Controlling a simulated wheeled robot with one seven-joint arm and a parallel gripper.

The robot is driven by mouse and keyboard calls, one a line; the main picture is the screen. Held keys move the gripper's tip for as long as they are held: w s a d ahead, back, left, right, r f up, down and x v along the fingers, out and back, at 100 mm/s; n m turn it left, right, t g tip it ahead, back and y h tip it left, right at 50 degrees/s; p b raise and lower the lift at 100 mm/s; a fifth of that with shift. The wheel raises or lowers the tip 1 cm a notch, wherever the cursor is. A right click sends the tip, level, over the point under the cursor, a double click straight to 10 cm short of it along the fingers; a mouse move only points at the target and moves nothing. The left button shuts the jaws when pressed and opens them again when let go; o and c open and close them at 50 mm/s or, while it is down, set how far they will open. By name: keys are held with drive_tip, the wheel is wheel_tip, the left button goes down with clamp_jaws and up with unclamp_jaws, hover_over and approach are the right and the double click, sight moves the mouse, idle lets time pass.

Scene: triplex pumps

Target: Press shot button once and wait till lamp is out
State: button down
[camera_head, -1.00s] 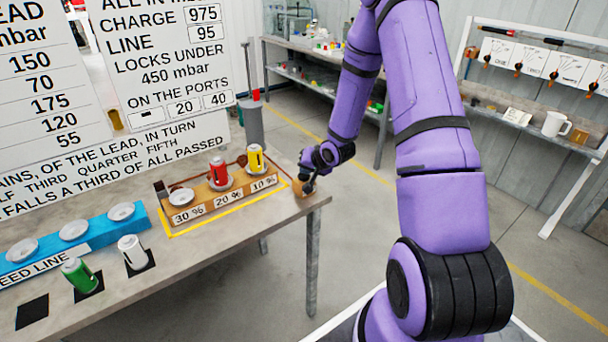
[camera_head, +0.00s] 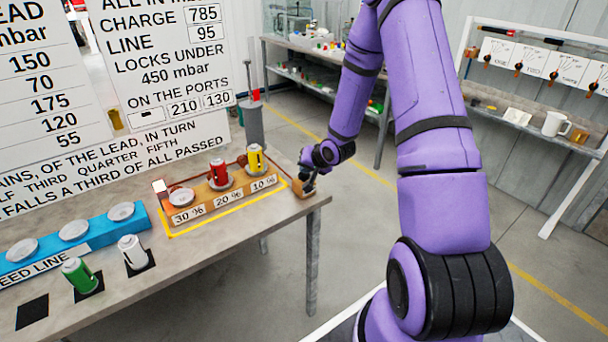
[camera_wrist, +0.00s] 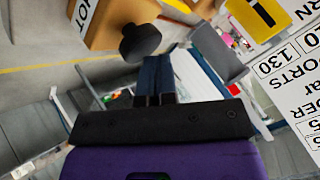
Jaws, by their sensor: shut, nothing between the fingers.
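The shot button (camera_wrist: 140,42) is a round black knob on an orange-brown box (camera_wrist: 106,22) whose partly cut label reads "HOT" in the wrist view. In the head view this box (camera_head: 303,189) sits at the table's right corner. My gripper (camera_wrist: 158,72) is shut and empty, its fingertips close to the knob; I cannot tell whether they touch it. In the head view my gripper (camera_head: 307,183) is at the box, mostly hiding the button.
The wooden port block (camera_head: 222,200) carries red (camera_head: 218,173) and yellow (camera_head: 256,158) cylinders and an empty white seat. The board (camera_head: 165,60) reads charge 785, line 95, ports blank, 210 and 130. A grey pump (camera_head: 253,125) stands behind. Green and white cylinders stand at front left.

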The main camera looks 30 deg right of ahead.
drive_tip(key=shift+r, duration=0.65)
drive_tip(key=shift+r, duration=2.55)
drive_tip(key=s+a+r+n+g+h, duration=0.1)
drive_tip(key=s+a+r, duration=0.1)
drive_tip(key=s+r, duration=0.35)
drive_tip(key=s+a+r+n+h, duration=0.1)
drive_tip(key=s+a+r, duration=0.1)
drive_tip(key=r, duration=0.6)
drive_tip(key=s+a+r+n+g+h, duration=0.1)
drive_tip(key=s+a+r+n, duration=0.15)
drive_tip(key=r, duration=0.45)
drive_tip(key=s+a+r+n, duration=0.1)
drive_tip(key=s+a+r, duration=0.2)
drive_tip(key=s, duration=0.5)
drive_tip(key=s+a+r+n+g+y, duration=0.1)
drive_tip(key=s+a+r, duration=0.2)
drive_tip(key=s, duration=0.5)
drive_tip(key=s+a+r+n+g, duration=0.1)
drive_tip(key=s+a+r, duration=0.2)
drive_tip(key=s, duration=0.5)
drive_tip(key=shift+s+a+y, duration=0.15)
drive_tip(key=shift+a+y, duration=0.1)
drive_tip(key=shift+y, duration=0.15)
